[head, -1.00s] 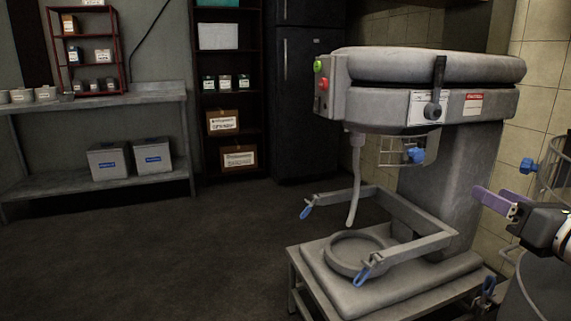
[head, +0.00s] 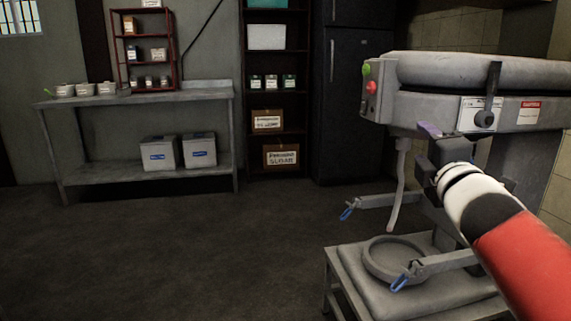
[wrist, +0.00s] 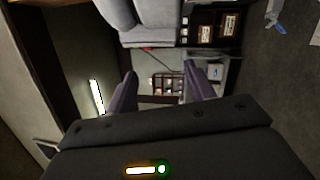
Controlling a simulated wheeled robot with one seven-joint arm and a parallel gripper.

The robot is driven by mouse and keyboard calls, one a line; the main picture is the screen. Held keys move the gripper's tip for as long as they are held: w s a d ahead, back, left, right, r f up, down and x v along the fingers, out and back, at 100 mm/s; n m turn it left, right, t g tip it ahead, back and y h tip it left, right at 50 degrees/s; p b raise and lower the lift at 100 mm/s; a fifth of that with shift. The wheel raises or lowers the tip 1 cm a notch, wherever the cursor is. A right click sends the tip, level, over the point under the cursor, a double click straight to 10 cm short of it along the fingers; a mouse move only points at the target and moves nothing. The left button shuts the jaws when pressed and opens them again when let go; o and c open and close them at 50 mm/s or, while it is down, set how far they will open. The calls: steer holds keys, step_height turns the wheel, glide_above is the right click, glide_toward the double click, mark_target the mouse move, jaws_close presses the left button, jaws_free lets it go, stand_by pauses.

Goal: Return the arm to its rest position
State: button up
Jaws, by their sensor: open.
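My gripper (head: 430,140) is in front of the large grey mixer (head: 440,78) at the right of the head view, with my red and white arm reaching up from the lower right. In the wrist view my gripper (wrist: 158,88) shows two purple fingers spread apart with nothing between them. From the head view I cannot tell whether the gripper touches the mixer.
The mixer's base has a round grey ring (head: 393,260) and arms with blue clips (head: 400,283). A steel table (head: 130,96) stands at the back left. A dark shelf (head: 275,95) and a dark fridge (head: 350,120) stand at the back. The floor at left is clear.

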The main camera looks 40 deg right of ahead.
steer(key=w+a+f+m+g+y, duration=0.1)
steer(key=w+a+f+m+y, duration=0.3)
steer(key=w+a+f, duration=0.4)
steer(key=w+a+f+m+g+y, duration=0.2)
steer(key=w+a+f+m+y, duration=0.3)
steer(key=a, duration=0.6)
steer(key=s+a+f+g+y, duration=0.1)
steer(key=a+f+g, duration=0.1)
steer(key=a+f, duration=0.2)
steer(key=s+a+f+m+g+y, duration=0.1)
steer(key=a+f, duration=0.4)
steer(key=a, duration=0.5)
steer(key=s+a+f+m+g+y, duration=0.1)
steer(key=a+f, duration=0.3)
steer(key=a, duration=0.4)
steer(key=shift+s+f+g+y+p, duration=0.2)
steer(key=shift+s+g+y+p, duration=0.3)
steer(key=shift+g+y, duration=0.35)
